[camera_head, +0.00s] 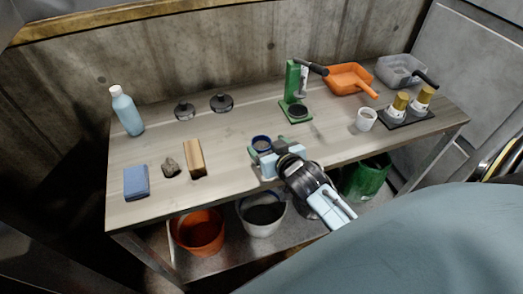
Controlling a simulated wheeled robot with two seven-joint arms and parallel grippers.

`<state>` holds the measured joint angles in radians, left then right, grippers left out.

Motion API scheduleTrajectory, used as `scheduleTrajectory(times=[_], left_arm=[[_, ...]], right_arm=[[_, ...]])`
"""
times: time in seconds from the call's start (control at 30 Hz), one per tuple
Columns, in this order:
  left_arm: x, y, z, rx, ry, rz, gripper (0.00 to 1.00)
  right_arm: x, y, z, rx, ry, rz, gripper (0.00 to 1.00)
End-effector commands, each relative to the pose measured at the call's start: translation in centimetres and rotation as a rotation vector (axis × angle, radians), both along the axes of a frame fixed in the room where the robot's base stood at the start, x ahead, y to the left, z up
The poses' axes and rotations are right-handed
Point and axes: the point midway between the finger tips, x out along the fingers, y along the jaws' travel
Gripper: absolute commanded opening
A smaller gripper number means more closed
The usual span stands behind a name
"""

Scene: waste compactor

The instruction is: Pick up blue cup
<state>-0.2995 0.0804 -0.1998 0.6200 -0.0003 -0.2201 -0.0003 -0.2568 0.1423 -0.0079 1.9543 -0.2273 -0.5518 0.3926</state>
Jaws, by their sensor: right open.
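My right gripper (268,149) reaches over the table's front edge from the lower right. It is open, with one finger at the left of the cup and the other at its right. The cup's lower part is hidden by the gripper, and I cannot tell whether the fingers touch it. My left gripper is not in view.
A green press (293,95) stands behind the cup. A white cup (366,119) is farther right. A wooden block (194,158), a stone (170,168) and a blue sponge (136,182) lie at left. Buckets (262,226) stand below the table.

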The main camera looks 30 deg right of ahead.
Motion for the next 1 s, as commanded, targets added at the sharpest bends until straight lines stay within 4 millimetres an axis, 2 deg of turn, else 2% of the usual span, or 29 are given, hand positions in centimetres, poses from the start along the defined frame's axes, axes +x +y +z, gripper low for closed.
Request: scheduleTrajectory(times=[0.17, 0.37, 0.5, 0.67, 1.0], left_arm=[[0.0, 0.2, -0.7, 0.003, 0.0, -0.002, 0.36], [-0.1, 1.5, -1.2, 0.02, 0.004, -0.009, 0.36], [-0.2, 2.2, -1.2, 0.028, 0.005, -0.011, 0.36], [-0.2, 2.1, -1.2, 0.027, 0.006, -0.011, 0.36], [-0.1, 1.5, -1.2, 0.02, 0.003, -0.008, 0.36]], right_arm=[[2.1, 0.3, -1.1, 0.0, -0.002, 0.001, 0.77], [4.4, 0.1, -2.1, -0.002, -0.001, 0.001, 0.77], [4.7, 0.1, -2.2, -0.001, 0.001, 0.002, 0.77], [4.7, 0.1, -2.2, 0.0, 0.001, 0.001, 0.75], [4.7, 0.1, -2.2, 0.0, 0.001, 0.001, 0.31]])
